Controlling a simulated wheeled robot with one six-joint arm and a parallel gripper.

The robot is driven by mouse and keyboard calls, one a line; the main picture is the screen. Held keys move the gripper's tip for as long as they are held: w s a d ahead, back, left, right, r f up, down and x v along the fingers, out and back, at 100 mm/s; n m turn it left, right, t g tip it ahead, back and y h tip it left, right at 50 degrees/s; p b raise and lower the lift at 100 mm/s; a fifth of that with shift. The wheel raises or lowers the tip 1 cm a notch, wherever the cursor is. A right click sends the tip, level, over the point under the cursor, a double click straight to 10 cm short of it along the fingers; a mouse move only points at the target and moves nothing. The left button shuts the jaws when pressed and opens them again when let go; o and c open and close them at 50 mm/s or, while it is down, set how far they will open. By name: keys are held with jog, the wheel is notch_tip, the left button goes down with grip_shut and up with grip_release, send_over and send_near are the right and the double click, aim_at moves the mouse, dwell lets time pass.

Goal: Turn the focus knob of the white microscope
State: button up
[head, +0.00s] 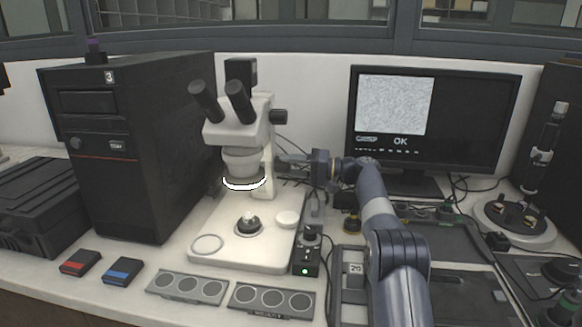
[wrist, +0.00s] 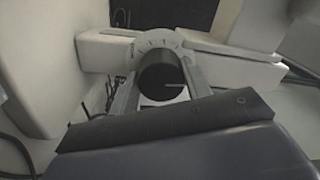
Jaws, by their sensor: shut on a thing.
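The white microscope (head: 241,135) stands upright on its pale base, left of centre in the head view. In the wrist view the focus knob (wrist: 161,78) is a round black cylinder with a thin pale line on its face. A pale disc with tick marks (wrist: 153,42) sits behind it. My gripper (wrist: 162,92) is shut on the knob, one finger on each side. In the head view my gripper (head: 284,161) reaches in from the right to the microscope's column; the knob is hidden there by the fingers.
A monitor (head: 480,115) showing a grainy grey picture and "OK" stands behind my arm. A black tower (head: 150,150) stands left. A small control box (head: 306,255) with a green light and two trays of round pads (head: 186,288) lie in front. Cables run behind my gripper.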

jog(key=o, duration=1)
jog(key=s+d, duration=0.2)
jog(key=d, duration=0.8)
jog(key=shift+d+f+p, duration=0.2)
jog(key=shift+d+p, duration=0.1)
jog(key=shift+p, duration=0.1)
dwell(0.4)
